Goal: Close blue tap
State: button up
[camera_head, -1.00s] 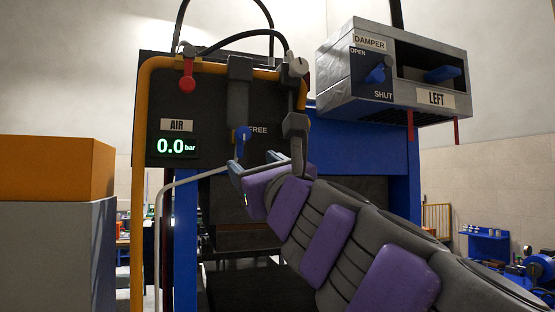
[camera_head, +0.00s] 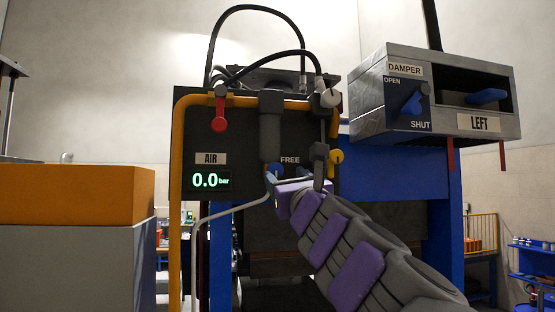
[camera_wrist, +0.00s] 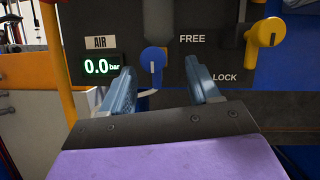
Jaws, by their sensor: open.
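The blue tap (camera_head: 276,169) is on the dark panel of the press, under a grey cylinder. In the wrist view, the blue tap (camera_wrist: 153,61) shows a round body with a handle pointing down and a pale line on it. My gripper (camera_wrist: 160,66) is open, with one blue-grey finger to the left of the tap and one to the right. No contact is visible, and I cannot tell how far the fingertips are from the tap in depth. In the head view, my gripper (camera_head: 287,181) partly hides the tap's lower part.
A yellow tap (camera_wrist: 265,33) is at right by FREE and LOCK labels. A red tap (camera_head: 219,115) is at upper left, above an AIR display (camera_head: 210,180) reading 0.0 bar. A damper box (camera_head: 440,95) juts out at upper right. A bent pale pipe (camera_head: 225,213) runs below the panel.

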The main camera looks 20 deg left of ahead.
aim_at(281, 171)
jog(key=p+x, duration=0.2)
jog(key=x, duration=0.1)
jog(key=shift+w+a+r, duration=0.1)
jog(key=shift+w+r, duration=0.1)
jog(key=shift+r, duration=0.1)
jog(key=a, duration=0.1)
jog(key=w+a+p, duration=0.1)
jog(key=a, duration=0.1)
jog(key=shift+w+a, duration=0.15)
jog(key=shift+d+r, duration=0.15)
jog(key=shift+d, duration=0.85)
jog(key=shift+c, duration=0.2)
jog(key=shift+d, duration=0.15)
jog(key=shift+c, duration=0.6)
jog(key=shift+a, duration=0.6)
jog(key=c, duration=0.6)
jog(key=shift+d, duration=0.1)
jog(key=shift+c, duration=1.3)
